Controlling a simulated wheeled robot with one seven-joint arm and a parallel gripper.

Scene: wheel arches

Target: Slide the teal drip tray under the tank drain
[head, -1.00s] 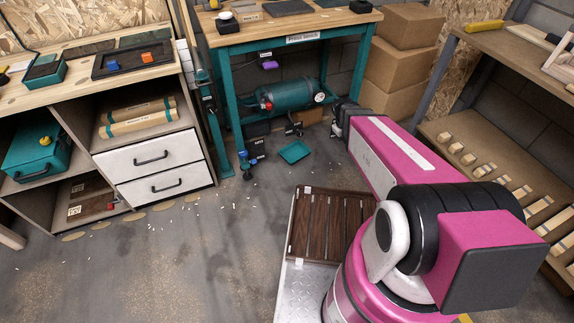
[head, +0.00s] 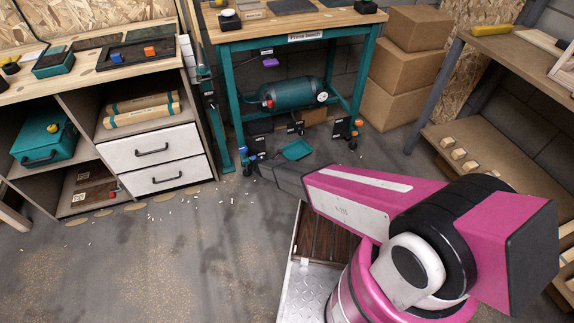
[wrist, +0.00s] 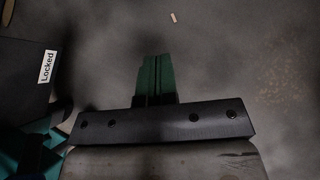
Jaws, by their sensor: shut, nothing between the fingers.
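The teal drip tray (head: 297,150) lies flat on the floor in front of the bench's underside. The teal tank (head: 293,93) lies sideways under the bench, behind the tray, with a white gauge at its right end. A red fitting (head: 269,104) shows at its left; I cannot tell which part is the drain. My gripper (wrist: 157,76) is shut and empty, its green fingers together over bare floor. In the head view it is mostly hidden at the end of my arm, left of the tray. A teal shape at the lower left of the wrist view is unclear.
The bench (head: 225,100) has teal legs and casters; a blue-topped caster (head: 246,157) is close to my arm's end. A black block with a "Locked" label (wrist: 47,66) is left in the wrist view. Open floor lies front left.

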